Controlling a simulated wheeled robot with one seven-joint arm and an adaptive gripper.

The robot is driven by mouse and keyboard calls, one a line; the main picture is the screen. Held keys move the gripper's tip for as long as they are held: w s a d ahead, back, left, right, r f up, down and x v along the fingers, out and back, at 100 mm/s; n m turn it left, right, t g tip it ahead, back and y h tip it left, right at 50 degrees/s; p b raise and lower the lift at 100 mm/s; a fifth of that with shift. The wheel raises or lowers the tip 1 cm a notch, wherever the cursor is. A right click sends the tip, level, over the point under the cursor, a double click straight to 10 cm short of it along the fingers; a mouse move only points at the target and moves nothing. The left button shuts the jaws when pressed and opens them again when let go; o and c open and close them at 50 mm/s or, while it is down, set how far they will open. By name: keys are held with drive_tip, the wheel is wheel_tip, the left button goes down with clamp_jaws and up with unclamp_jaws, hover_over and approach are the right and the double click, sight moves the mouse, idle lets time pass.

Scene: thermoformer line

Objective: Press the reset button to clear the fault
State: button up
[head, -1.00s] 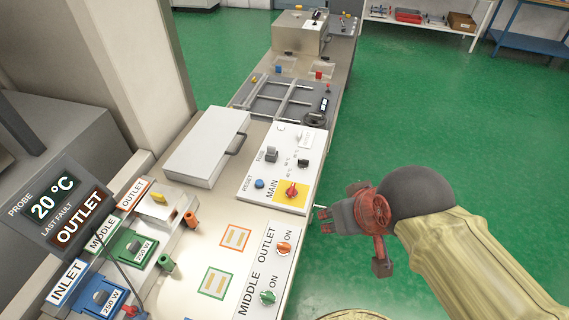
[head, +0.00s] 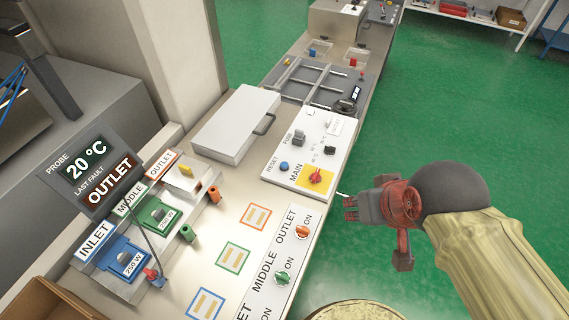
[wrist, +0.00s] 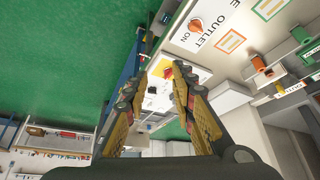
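The blue reset button (head: 284,166) sits on the white control panel (head: 312,190), left of the red MAIN switch (head: 316,176) on its yellow plate. The fault display (head: 90,174) reads 20 °C, with OUTLET as last fault. My gripper (head: 348,208) is to the right of the panel, apart from it, over the green floor side of the bench. In the wrist view my gripper (wrist: 152,92) has its two fingers spread apart with nothing between them. The panel and red MAIN switch (wrist: 168,73) show beyond the fingers; the reset button is not clear there.
The orange OUTLET knob (head: 303,231) and green MIDDLE knob (head: 282,277) stand on a strip along the bench's front edge. The heater modules (head: 155,214) stand at left. Open green floor lies right of the bench.

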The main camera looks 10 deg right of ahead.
clamp_jaws()
idle(1.4)
